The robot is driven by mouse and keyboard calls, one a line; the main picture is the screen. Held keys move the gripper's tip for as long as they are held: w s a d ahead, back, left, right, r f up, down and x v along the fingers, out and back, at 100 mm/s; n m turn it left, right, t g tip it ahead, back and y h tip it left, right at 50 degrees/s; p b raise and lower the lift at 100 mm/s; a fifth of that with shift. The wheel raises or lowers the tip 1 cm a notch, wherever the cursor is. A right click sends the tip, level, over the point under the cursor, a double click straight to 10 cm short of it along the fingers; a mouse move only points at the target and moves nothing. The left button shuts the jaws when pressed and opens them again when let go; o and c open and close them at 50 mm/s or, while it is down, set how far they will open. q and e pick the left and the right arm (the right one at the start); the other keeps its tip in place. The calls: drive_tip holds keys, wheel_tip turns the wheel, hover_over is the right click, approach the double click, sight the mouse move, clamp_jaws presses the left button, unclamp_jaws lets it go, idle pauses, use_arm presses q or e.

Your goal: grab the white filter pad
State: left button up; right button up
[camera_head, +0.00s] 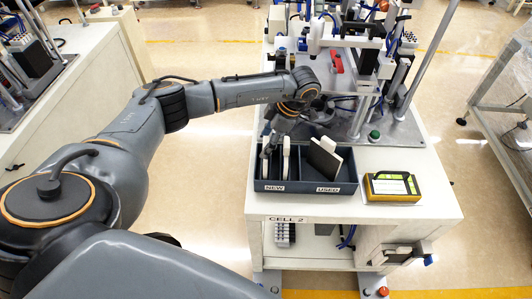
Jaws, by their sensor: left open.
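A dark tray (305,186) on the bench has a left compartment labelled NEW and a right one labelled USED. A white filter pad (287,160) stands upright in the NEW compartment. A dark pad with a pale edge (325,158) leans tilted in the USED compartment. My left gripper (274,146) is open and points down at the NEW compartment, close to the white pad. I cannot tell whether its fingers are around the pad or beside it. My right gripper is not in view.
The machine fixture (375,60) with posts and a red clamp stands behind the tray. A yellow and black device (392,187) lies right of the tray. A green button (374,136) is on the plate behind it. The bench's front strip is clear.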

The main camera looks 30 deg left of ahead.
use_arm(q)
drive_tip(key=shift+s+a+f, duration=0.1)
drive_tip(key=shift+a+f, duration=0.05)
drive_tip(key=shift+f, duration=0.25)
drive_tip(key=c, duration=1.2)
drive_tip(key=shift+c, duration=0.2)
